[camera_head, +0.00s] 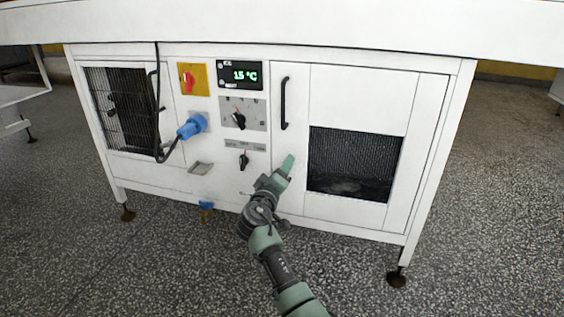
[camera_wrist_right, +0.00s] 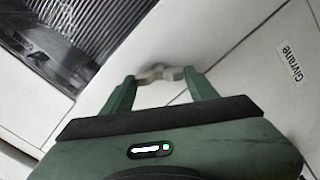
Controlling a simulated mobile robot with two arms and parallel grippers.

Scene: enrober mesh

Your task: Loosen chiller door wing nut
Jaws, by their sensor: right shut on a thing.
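The wing nut (camera_wrist_right: 160,73) is a small metal piece, somewhat blurred, at the face of the white chiller door (camera_head: 360,92) in the right wrist view. My right gripper (camera_wrist_right: 160,84) is shut on the wing nut, with one green finger on each side of it. In the head view my right gripper (camera_head: 288,165) reaches up to the left part of the door, below the black door handle (camera_head: 284,103). It hides the wing nut there. My left gripper is not in view.
A dark vent grille (camera_head: 352,163) sits in the door right of my gripper. Left are a display reading 15 °C (camera_head: 240,75), a red switch (camera_head: 190,80), black knobs (camera_head: 239,120) and a blue plug (camera_head: 192,126) with a hanging cable. A white ledge overhangs above.

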